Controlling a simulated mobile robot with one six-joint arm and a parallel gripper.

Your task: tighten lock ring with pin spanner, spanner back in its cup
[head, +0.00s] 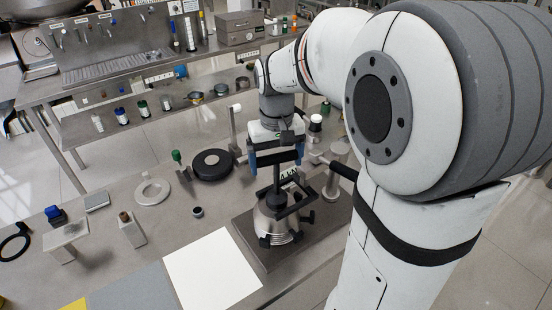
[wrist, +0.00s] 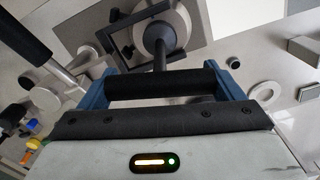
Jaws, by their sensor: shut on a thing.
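My gripper (head: 276,158) is above the disc separator. In the wrist view its blue fingers (wrist: 172,88) are shut on the black crossbar of the pin spanner (wrist: 160,83). The spanner's dark shaft (head: 276,178) runs down from the gripper to the top of the separator bowl (head: 274,228). In the wrist view the shaft meets a round grey top (wrist: 158,32). The lock ring and the spanner's pins cannot be made out, so I cannot tell whether they are engaged. A dark square frame (head: 298,206) shows around the bowl's upper part. I cannot tell which object is the spanner's cup.
The separator stands on a steel plate (head: 254,250). A white sheet (head: 212,270) lies to its left. A black disc (head: 212,164), pale ring (head: 152,191) and small dark cup (head: 198,212) lie farther left. A metal cylinder (head: 338,166) stands close on the right. A shelved bench (head: 110,75) is behind.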

